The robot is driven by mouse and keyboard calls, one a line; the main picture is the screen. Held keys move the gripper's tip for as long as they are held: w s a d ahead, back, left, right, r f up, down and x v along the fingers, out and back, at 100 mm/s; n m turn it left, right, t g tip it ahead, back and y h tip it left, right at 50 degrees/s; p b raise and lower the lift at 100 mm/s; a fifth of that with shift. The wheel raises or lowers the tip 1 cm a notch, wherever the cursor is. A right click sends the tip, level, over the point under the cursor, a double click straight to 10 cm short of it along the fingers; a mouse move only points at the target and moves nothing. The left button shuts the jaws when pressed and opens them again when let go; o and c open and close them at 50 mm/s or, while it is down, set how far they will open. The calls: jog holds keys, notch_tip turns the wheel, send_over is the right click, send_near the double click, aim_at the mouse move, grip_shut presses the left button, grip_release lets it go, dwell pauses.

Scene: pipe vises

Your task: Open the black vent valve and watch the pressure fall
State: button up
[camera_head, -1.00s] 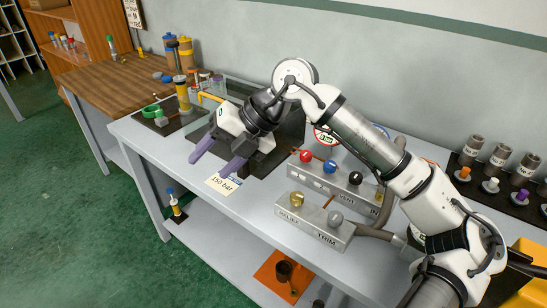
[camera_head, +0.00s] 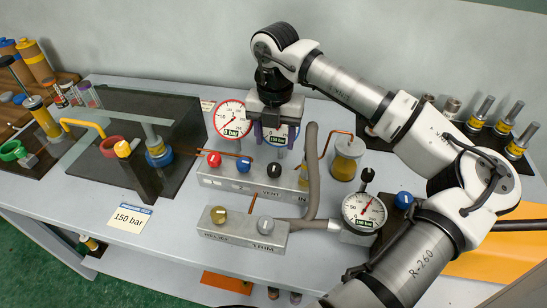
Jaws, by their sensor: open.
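The black vent knob (camera_head: 274,170) stands on the grey manifold block (camera_head: 225,178), above the VENT lettering. A blue knob (camera_head: 243,164) and a red knob (camera_head: 214,159) are to its left. My gripper (camera_head: 275,142) is open and empty, its purple fingers pointing down just above and behind the black knob in the picture. Whether the fingers touch it I cannot tell. A dial gauge (camera_head: 278,138) shows between the fingers, partly hidden; its small display seems to read about 250 bar. A second gauge (camera_head: 230,118) on the left reads 0 bar.
A lower block (camera_head: 232,235) with brass and grey knobs and another gauge (camera_head: 364,212) stand in front. A "150 bar" card (camera_head: 130,219) lies at left.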

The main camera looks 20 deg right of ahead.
aim_at(274, 167)
notch_tip(274, 167, down, 9)
jog(key=shift+p, duration=1.15)
jog(key=c, duration=1)
